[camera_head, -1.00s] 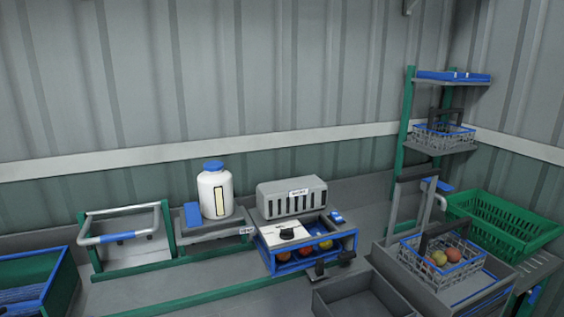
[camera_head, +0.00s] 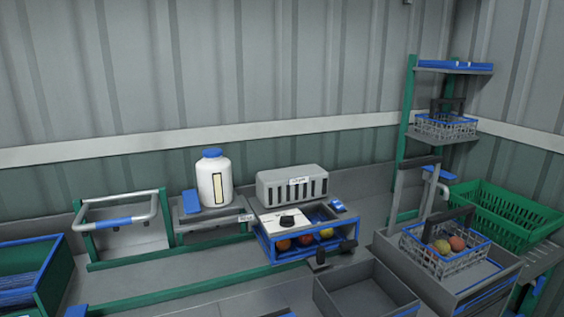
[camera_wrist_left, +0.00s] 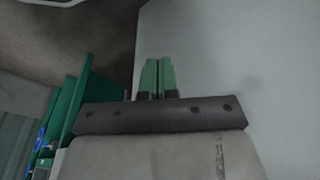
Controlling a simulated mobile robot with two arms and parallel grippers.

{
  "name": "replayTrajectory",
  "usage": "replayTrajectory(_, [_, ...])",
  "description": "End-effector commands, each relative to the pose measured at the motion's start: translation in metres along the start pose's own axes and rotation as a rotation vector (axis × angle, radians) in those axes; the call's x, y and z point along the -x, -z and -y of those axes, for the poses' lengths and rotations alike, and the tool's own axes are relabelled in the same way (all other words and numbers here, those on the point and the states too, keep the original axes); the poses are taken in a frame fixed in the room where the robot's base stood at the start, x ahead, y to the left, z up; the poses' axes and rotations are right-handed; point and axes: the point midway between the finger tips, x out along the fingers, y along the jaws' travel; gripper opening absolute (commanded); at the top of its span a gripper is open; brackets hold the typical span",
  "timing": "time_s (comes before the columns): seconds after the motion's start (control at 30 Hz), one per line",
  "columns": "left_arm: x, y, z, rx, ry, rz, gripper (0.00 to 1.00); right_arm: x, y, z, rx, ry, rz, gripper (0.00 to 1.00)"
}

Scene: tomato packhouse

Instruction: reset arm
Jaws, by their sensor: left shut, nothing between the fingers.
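My left gripper (camera_wrist_left: 158,78) shows in the left wrist view with its two green fingers side by side and touching, shut and empty. A plain pale grey surface fills the right of that view behind the fingers. In the head view neither gripper can be made out.
On the bench stand a white jar with a blue lid (camera_head: 214,180), a grey slotted box (camera_head: 292,187) and a blue-framed rack (camera_head: 270,251) with several fruits. At right are a wire basket with fruit (camera_head: 443,262), a green crate (camera_head: 505,217) and a shelf stand (camera_head: 405,135).

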Motion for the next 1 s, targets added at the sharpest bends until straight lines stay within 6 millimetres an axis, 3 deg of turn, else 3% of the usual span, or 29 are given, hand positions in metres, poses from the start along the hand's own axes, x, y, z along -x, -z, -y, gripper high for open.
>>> replayTrajectory(0.03, [-0.030,-0.019,-0.001,-0.003,-0.002,0.019,0.00,-0.009,-0.001,0.000,0.000,0.000,0.000,0.43])
replayTrajectory(0.2, [-0.098,-0.082,-0.005,-0.011,-0.006,0.056,0.00,-0.023,-0.002,0.001,0.000,0.000,0.000,0.43])
replayTrajectory(0.4, [-0.145,-0.154,-0.006,-0.020,-0.008,0.091,0.00,-0.036,-0.004,0.001,0.000,0.000,0.001,0.43])
replayTrajectory(0.5, [-0.155,-0.178,-0.006,-0.023,-0.009,0.100,0.00,-0.040,-0.004,0.001,0.000,0.000,0.001,0.43])
replayTrajectory(0.63, [-0.159,-0.194,-0.006,-0.026,-0.009,0.106,0.00,-0.041,-0.004,0.001,0.000,0.000,0.001,0.43])
replayTrajectory(1.0, [-0.159,-0.198,-0.006,-0.026,-0.010,0.107,0.00,-0.041,-0.004,0.001,0.000,0.000,0.001,0.43])
